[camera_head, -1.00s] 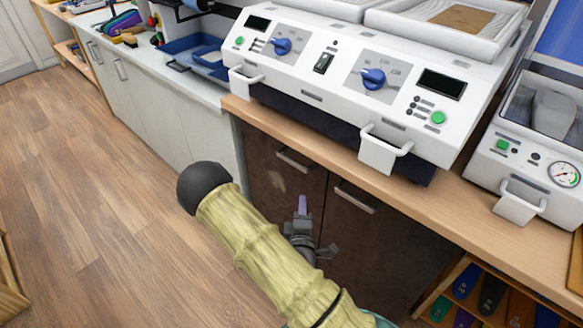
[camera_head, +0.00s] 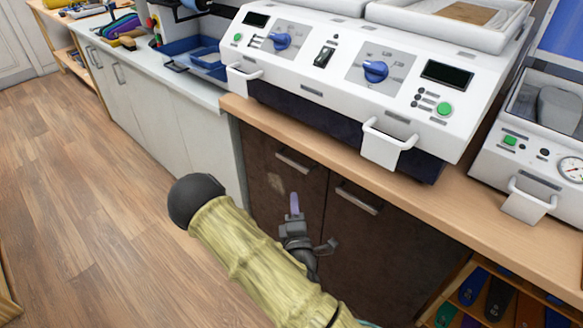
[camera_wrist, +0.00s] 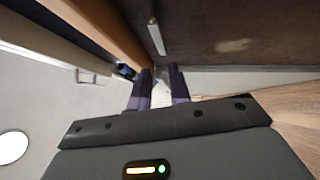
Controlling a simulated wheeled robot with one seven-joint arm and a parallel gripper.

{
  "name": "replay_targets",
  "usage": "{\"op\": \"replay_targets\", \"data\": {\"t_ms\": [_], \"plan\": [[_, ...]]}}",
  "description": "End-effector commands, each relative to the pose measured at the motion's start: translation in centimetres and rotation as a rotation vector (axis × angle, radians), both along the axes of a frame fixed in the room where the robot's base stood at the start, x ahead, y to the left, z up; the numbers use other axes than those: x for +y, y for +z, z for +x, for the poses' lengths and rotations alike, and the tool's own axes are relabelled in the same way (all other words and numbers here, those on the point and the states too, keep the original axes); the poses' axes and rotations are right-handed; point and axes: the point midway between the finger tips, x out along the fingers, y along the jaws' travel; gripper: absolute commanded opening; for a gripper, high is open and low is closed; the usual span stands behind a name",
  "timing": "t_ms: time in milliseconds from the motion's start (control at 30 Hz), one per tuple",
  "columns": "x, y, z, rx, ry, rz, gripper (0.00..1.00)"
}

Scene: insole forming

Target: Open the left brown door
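The left brown door (camera_head: 262,165) is under the wooden counter and looks shut, with a light bar handle (camera_head: 294,160) near its top. My gripper (camera_head: 296,205) is in front of this door, below the handle, with a purple fingertip showing; my arm hides the door's lower part. In the wrist view, the two purple fingers of my gripper (camera_wrist: 159,76) stand apart with nothing seen between them. A handle bar (camera_wrist: 155,36) shows beyond the fingertips, apart from them, against the brown door surface (camera_wrist: 265,28).
The right brown door (camera_head: 352,235) with its own handle (camera_head: 358,198) is beside it. The wooden counter (camera_head: 455,205) overhangs both doors and carries a white machine (camera_head: 310,95). A white cabinet (camera_head: 185,130) adjoins at left. The wood floor (camera_head: 90,190) at left is clear.

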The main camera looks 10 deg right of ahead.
Motion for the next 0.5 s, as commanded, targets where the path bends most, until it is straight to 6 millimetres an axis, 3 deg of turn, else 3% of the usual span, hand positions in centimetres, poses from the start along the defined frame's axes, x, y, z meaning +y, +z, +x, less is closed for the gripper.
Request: {"op": "replay_targets", "data": {"t_ms": [133, 500], "plan": [[-0.2, -0.2, 1.0, -0.004, 0.001, 0.001, 0.20], [-1.1, 1.1, 7.2, -0.002, 0.000, 0.001, 0.20]]}}
